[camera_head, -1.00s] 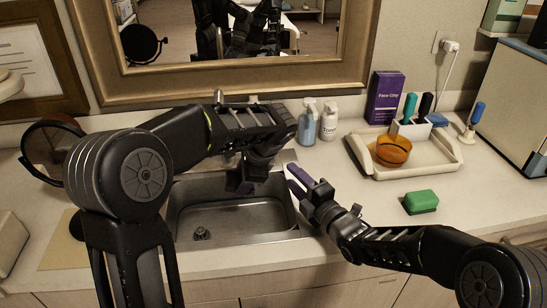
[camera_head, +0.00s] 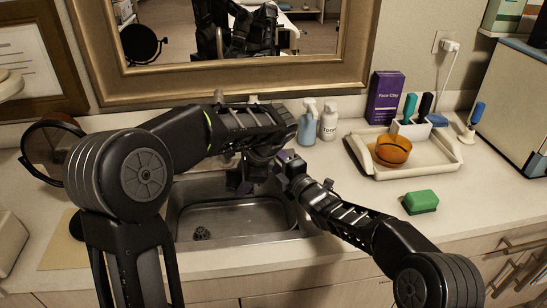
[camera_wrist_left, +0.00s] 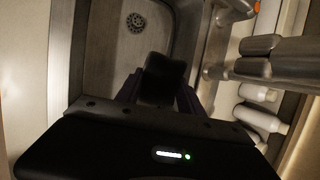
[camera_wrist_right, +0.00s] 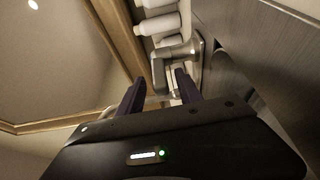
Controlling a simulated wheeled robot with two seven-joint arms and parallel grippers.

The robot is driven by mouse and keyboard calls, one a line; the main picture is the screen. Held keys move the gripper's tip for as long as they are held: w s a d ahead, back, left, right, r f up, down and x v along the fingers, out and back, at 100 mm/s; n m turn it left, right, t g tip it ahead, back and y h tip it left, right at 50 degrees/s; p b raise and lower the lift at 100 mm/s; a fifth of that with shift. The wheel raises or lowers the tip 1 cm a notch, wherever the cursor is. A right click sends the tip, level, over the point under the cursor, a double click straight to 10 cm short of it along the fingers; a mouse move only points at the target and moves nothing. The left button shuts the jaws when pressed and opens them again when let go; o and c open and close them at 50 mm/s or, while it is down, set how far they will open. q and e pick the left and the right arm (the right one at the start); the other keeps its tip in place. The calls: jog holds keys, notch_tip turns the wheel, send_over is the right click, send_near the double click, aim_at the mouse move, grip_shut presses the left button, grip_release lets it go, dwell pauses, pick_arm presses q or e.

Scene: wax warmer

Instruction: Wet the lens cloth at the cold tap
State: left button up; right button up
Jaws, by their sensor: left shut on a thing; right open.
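My left gripper (camera_head: 244,180) hangs over the sink (camera_head: 296,232), below the forearm. In the left wrist view it is shut on a dark folded piece, apparently the lens cloth (camera_wrist_left: 164,80). The metal tap (camera_wrist_left: 222,68) stands to the right of the cloth in that view, with a small orange mark on it. In the head view my left arm hides most of the tap. My right gripper (camera_head: 285,158) is open at the sink's back right corner. In the right wrist view a metal tap part (camera_wrist_right: 172,62) shows at and beyond its fingertips; contact cannot be told.
A spray bottle (camera_head: 307,126) and a toner bottle (camera_head: 328,122) stand close behind my right gripper. A tray (camera_head: 440,158) with an amber bowl (camera_head: 393,150) is at the right. A green sponge (camera_head: 421,201) lies on the counter. The mirror (camera_head: 300,75) rises behind.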

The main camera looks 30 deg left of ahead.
grip_shut()
dwell(0.3)
dwell(1.1)
